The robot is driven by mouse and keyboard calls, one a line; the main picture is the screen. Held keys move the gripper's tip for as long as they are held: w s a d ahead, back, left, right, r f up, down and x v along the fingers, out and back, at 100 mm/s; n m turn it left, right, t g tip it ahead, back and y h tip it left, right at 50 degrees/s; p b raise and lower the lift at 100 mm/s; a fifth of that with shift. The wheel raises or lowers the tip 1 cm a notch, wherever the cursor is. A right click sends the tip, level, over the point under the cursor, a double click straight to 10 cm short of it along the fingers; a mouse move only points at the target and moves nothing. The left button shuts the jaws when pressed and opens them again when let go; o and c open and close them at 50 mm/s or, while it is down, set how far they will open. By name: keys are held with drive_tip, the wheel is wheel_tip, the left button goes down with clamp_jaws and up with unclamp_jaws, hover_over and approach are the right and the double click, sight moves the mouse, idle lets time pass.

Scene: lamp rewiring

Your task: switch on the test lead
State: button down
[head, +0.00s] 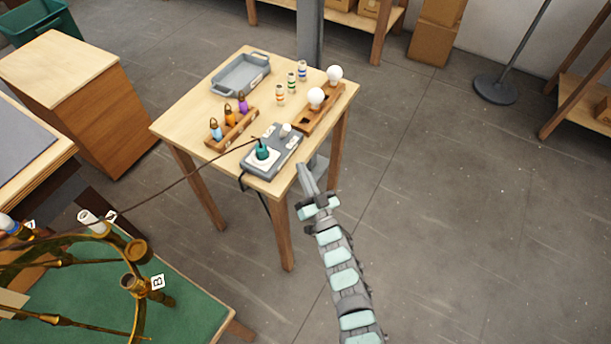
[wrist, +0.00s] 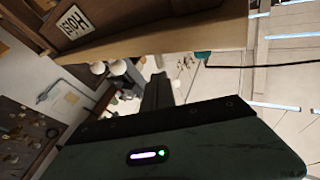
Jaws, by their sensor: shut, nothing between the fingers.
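A grey test box (head: 273,160) lies on the small wooden table near its front right edge. A teal plug (head: 262,150) stands in its white round socket, and a thin dark lead (head: 190,175) runs from there to the brass lamp. A small white knob or switch (head: 286,130) sits at the far end of the box; its setting is too small to tell. My gripper (head: 303,168) is shut and empty, just right of the box and apart from it in the picture. In the wrist view my gripper (wrist: 158,92) partly hides the background.
The table also holds a grey tray (head: 240,75), a wooden rack with coloured pieces (head: 232,132), several small striped cylinders (head: 291,82) and a wooden holder with white bulbs (head: 316,97). The brass lamp (head: 135,250) stands on a green mat (head: 195,310) at lower left.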

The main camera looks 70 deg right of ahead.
sight(287, 133)
drive_tip(key=x, duration=0.9)
drive_tip(key=shift+w+d+r, duration=0.1)
drive_tip(key=shift+w+d, duration=0.05)
drive_tip(key=shift+d, duration=0.05)
drive_tip(key=shift+r, duration=0.1)
